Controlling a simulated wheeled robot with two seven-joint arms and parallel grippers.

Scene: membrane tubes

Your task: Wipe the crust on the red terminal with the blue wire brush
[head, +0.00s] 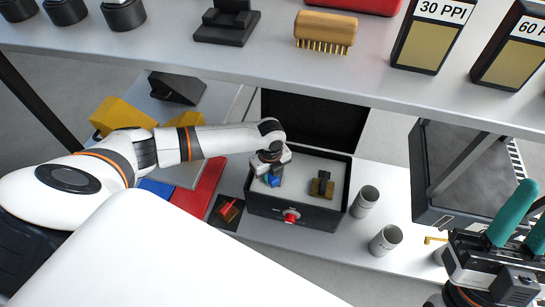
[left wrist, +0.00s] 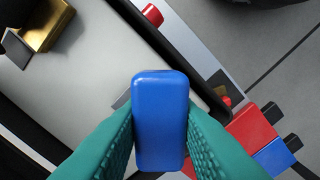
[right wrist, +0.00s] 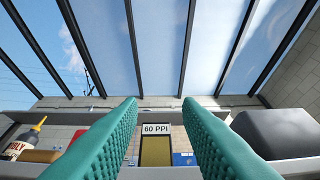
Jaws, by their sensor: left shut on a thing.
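My left gripper (head: 272,176) is shut on the blue wire brush (left wrist: 160,120). The brush's blue block also shows in the head view (head: 273,181), over the left part of an open black box (head: 318,214). Its bristles are hidden. A brass terminal with a black top (head: 322,185) stands in the box, right of the brush. A small red piece on a brown block (head: 228,209), on a dark plate, lies outside the box's front left corner. I cannot tell whether it is the red terminal; no crust is discernible. My right gripper (right wrist: 160,105) is open and empty.
A red knob (head: 291,216) sticks out of the box's front. Two grey cups (head: 366,198) (head: 385,240) stand to its right. Red and blue blocks (head: 200,190) lie to the left.

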